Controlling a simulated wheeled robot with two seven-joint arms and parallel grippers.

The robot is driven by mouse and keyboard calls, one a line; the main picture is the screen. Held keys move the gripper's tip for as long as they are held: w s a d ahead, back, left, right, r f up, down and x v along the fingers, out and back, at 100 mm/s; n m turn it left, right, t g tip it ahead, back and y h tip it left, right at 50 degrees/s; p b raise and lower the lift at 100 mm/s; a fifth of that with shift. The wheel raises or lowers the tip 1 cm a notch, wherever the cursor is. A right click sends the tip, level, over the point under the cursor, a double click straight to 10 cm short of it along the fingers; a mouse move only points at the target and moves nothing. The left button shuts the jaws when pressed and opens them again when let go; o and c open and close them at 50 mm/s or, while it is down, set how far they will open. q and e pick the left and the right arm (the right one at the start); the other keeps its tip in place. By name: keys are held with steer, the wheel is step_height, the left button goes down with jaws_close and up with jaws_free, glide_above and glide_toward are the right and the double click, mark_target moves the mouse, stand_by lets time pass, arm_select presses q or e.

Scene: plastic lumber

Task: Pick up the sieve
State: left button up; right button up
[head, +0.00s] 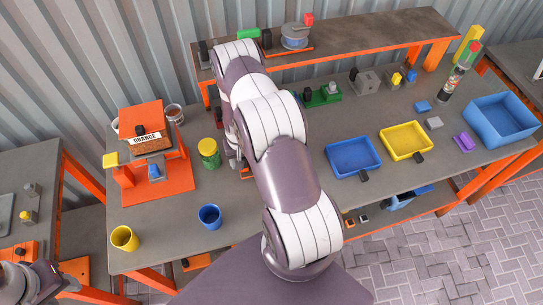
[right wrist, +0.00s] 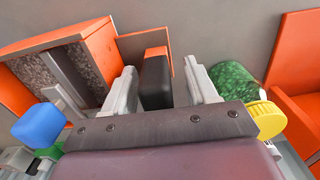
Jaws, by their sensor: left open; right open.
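The likely sieve, an orange frame with grey speckled panels (right wrist: 88,62) and a black handle block, shows in the right wrist view. My right gripper (right wrist: 160,70) is open, with one finger on each side of the black handle. A gap shows on both sides, so it is not clasped. In the head view my right arm hides most of this spot; only a small orange edge (head: 246,173) shows beside it. My left gripper (head: 45,273) is open and empty at the lower left, partly cut off by the frame, far from the sieve.
A green jar with a yellow lid (head: 208,153) stands close to my right gripper. An orange stand labelled ORANGE (head: 180,182) is left of it. A blue cup (head: 210,217) and yellow cup (head: 125,238) stand in front. A blue tray (head: 353,173) lies to the right. A raised shelf (head: 370,42) runs behind.

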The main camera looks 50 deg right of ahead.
steer(key=shift+s+r, duration=0.15)
steer(key=shift+s, duration=0.1)
steer(key=c, duration=1)
steer(key=shift+w, duration=0.1)
jaws_close()
